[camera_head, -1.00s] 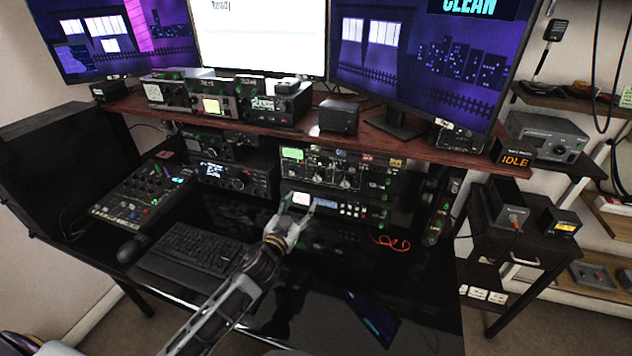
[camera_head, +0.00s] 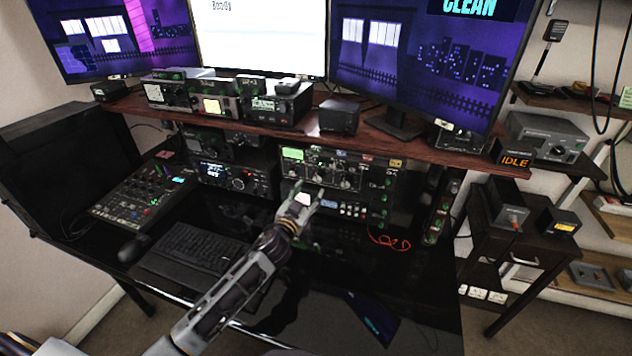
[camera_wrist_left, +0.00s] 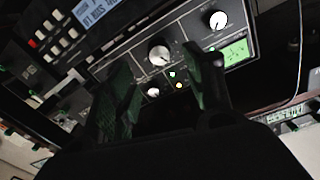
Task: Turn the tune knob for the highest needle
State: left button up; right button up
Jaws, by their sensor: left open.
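The black tuner panel (camera_head: 372,176) stands under the wooden shelf, with a green display (camera_head: 292,154) and several pale knobs. In the left wrist view the panel is tilted and shows a large knob (camera_wrist_left: 159,54), another knob (camera_wrist_left: 218,20), a small knob (camera_wrist_left: 153,91) and the green display (camera_wrist_left: 237,53). Labels are too small to tell which is the tune knob. My left gripper (camera_head: 306,200) is open in front of the lower panel; in its wrist view the fingers (camera_wrist_left: 165,80) are apart, with the large knob beyond the gap.
A keyboard (camera_head: 195,250), mouse (camera_head: 133,249) and mixer (camera_head: 143,193) are on the black desk to the left. The wooden shelf (camera_head: 372,142) overhangs the panel. A red cable (camera_head: 389,241) lies right of the gripper. The front desk surface is mostly clear.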

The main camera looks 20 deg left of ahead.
aim_at(317, 178)
pick_arm(q)
jog(key=shift+w+d, duration=0.2)
jog(key=shift+w, duration=2.95)
jog(key=shift+w+d, duration=0.1)
jog(key=shift+w, duration=0.4)
pick_arm(e)
jog(key=shift+s+d, duration=0.15)
jog(key=shift+d, duration=0.15)
pick_arm(q)
jog(key=c, duration=1)
pick_arm(e)
jog(key=shift+a, duration=0.3)
